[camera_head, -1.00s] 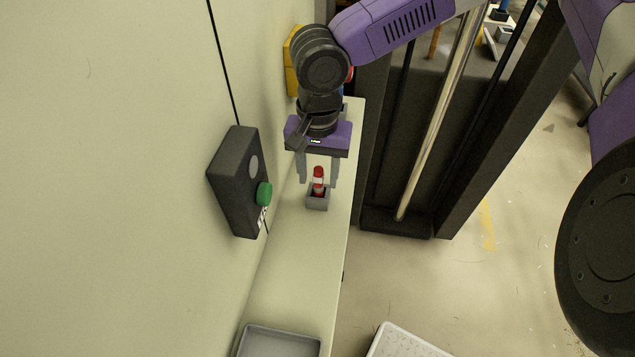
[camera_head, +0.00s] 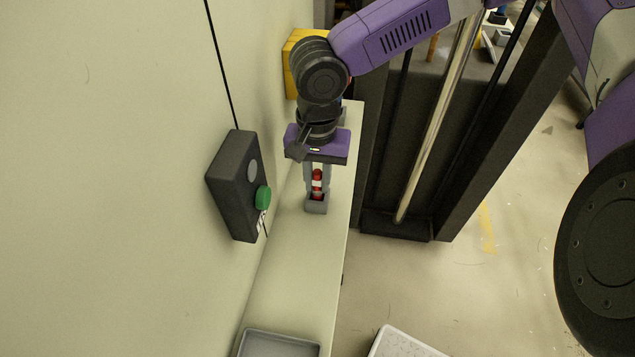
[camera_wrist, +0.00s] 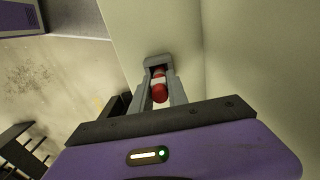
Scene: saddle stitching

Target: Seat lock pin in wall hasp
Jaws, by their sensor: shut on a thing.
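The lock pin (camera_head: 317,181) is red with a white band and stands upright in a small grey holder (camera_head: 316,207) on the narrow ledge. My gripper (camera_head: 317,187) points down over the holder and is shut on the pin, a finger on either side. In the wrist view, the pin (camera_wrist: 159,88) shows between the two grey fingers (camera_wrist: 160,92), with its far end inside the holder (camera_wrist: 158,61). The pin's lower end is hidden in the holder. I cannot make out a wall hasp for certain.
A dark box (camera_head: 234,186) with a green button (camera_head: 263,198) is on the wall left of the gripper. A yellow block (camera_head: 295,62) is behind the arm. A grey tray (camera_head: 278,344) sits at the ledge's near end. The ledge between is clear.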

